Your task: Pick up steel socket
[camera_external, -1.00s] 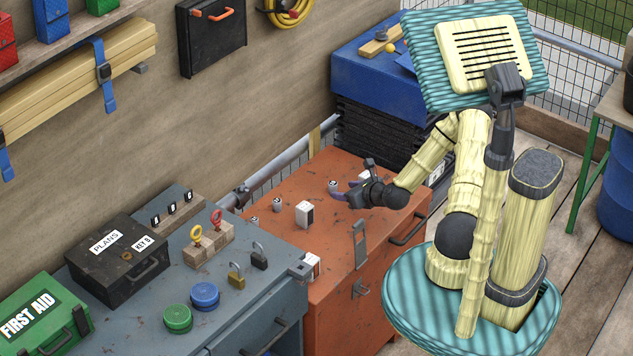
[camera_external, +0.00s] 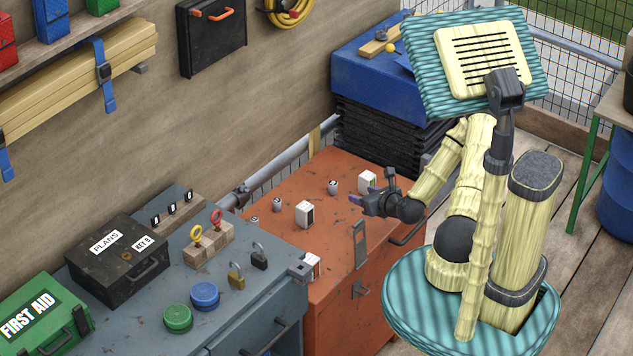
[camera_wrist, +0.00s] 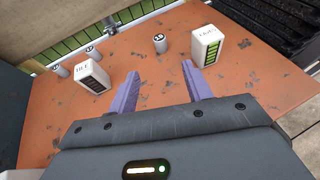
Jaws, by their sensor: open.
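Several small steel sockets stand on the orange cabinet top. One socket (camera_external: 333,187) is nearest my gripper, and it also shows in the wrist view (camera_wrist: 159,43), ahead of the gap between the fingers and apart from them. Two others, a middle socket (camera_external: 277,204) and a far-left socket (camera_external: 254,221), stand farther left; in the wrist view they are at upper left (camera_wrist: 92,53) and (camera_wrist: 61,70). My gripper (camera_external: 360,195) is open and empty over the cabinet, with its purple fingers (camera_wrist: 158,82) spread and bare orange surface between them.
Two white boxes flank the nearest socket: one left (camera_external: 304,214), one right (camera_external: 367,181) close behind my gripper. A latch plate (camera_external: 360,244) is on the cabinet front. Black stacked cases (camera_external: 375,135) stand at the back. A grey bench (camera_external: 225,265) with padlocks is left.

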